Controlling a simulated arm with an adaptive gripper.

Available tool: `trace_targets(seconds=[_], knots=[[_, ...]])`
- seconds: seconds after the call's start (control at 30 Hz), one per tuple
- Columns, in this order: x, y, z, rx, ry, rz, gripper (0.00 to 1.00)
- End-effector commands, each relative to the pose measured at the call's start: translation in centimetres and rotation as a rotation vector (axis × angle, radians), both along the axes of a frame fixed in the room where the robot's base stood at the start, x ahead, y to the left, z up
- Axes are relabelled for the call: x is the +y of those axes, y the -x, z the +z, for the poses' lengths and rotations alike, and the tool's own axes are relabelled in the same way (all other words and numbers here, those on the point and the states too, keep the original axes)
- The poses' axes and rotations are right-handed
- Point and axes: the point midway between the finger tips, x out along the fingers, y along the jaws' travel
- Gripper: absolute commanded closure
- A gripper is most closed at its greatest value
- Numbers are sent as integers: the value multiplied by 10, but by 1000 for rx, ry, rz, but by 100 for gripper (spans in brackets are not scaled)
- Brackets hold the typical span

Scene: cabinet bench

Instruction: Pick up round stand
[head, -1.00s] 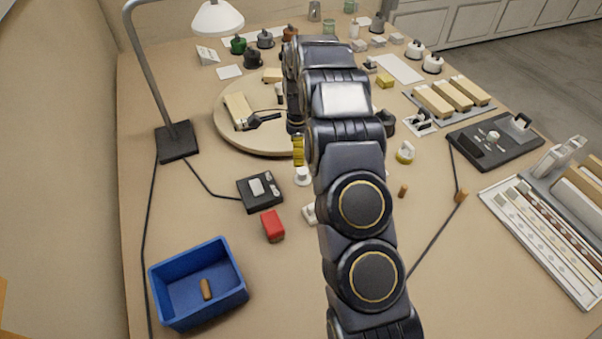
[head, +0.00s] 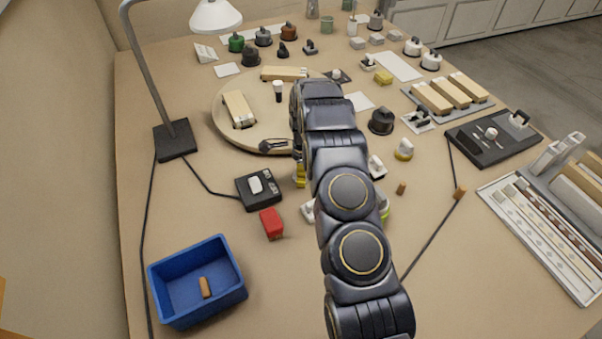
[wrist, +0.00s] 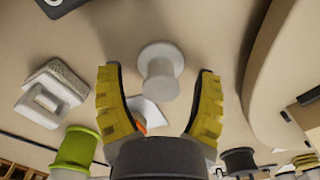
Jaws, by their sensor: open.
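The round stand (wrist: 160,62), a pale spool shape with a wide round flange, shows in the wrist view ahead of my gripper (wrist: 160,75). My two yellow fingers are spread wide, one to each side of the stand in that picture, with visible gaps between them and it. Whether the fingertips are level with it in depth, I cannot tell. In the head view, my gripper (head: 300,175) is low over the bench, just right of the black box, and the stand is hidden behind it and my arm.
A black box (head: 258,188) and a red block (head: 271,223) lie left of my gripper. A blue bin (head: 235,262) stands front left. A round wooden board (head: 228,120) lies behind. A white square block with a hole (wrist: 50,95) and a green spool (wrist: 75,150) are nearby.

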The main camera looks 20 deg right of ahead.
Motion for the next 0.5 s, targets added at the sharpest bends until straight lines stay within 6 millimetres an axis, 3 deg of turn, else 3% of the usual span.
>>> trace_targets(seconds=[0.13, 0.27, 0.5], knots=[[0, 0, 1, -1, 0, 0, 34], [0, 0, 1, -1, 0, 0, 88], [0, 0, 1, -1, 0, 0, 92]])
